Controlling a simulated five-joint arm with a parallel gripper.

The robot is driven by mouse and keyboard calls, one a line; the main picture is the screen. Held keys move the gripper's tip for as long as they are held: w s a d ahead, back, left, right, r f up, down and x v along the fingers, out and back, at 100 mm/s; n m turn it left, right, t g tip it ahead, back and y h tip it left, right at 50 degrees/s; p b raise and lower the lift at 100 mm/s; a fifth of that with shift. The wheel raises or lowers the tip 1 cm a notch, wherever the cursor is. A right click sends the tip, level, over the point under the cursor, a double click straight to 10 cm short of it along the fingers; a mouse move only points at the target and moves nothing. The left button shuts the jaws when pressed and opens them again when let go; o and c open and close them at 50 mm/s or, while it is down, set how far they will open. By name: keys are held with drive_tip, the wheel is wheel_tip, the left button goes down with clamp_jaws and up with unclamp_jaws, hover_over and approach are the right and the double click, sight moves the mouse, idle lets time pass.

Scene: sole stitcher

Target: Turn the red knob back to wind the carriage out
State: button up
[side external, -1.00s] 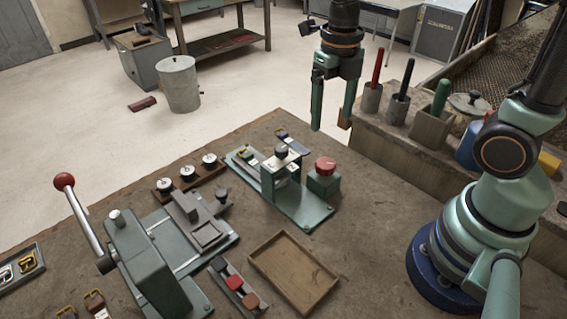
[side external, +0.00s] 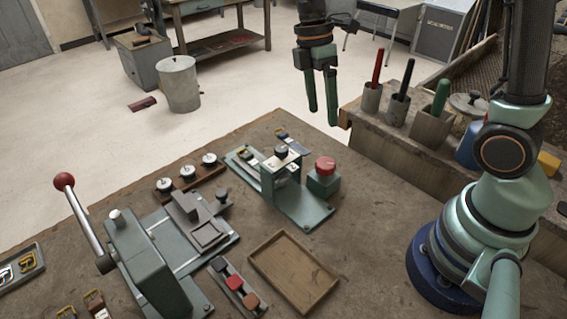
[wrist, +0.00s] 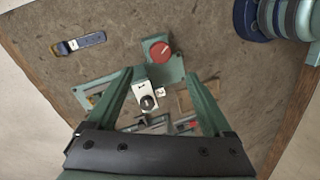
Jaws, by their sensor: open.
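The red knob (side external: 325,166) sits on top of a green block at the right end of the sole stitcher's green base (side external: 308,208). In the wrist view the red knob (wrist: 160,51) shows from above, just beyond the fingertips. The carriage, a small pale part (side external: 251,155), seems to sit on the base left of the upright head (side external: 280,177); the head partly hides it. My gripper (side external: 321,118) hangs high above and behind the knob, apart from everything. Its fingers are open and empty, and in the wrist view (wrist: 160,80) they spread wide on either side of the head.
A wooden tray (side external: 332,287) lies in front of the stitcher. A lever press (side external: 150,265) with a red ball handle stands at the left. Tool holders (side external: 397,108) stand on a wooden ledge at the right.

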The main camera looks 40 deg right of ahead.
sight(326, 162)
drive_tip(key=f+m, duration=0.4)
drive_tip(key=m, duration=0.1)
drive_tip(key=s+f+m+g, duration=0.1)
drive_tip(key=f+m, duration=0.3)
drive_tip(key=m, duration=0.1)
drive_tip(key=s+f+m+g, duration=0.1)
drive_tip(key=f+m, duration=0.3)
drive_tip(key=m, duration=0.1)
drive_tip(key=shift+s+a+f+m, duration=0.15)
drive_tip(key=shift+s+m, duration=0.1)
drive_tip(key=shift+m, duration=0.15)
clamp_jaws()
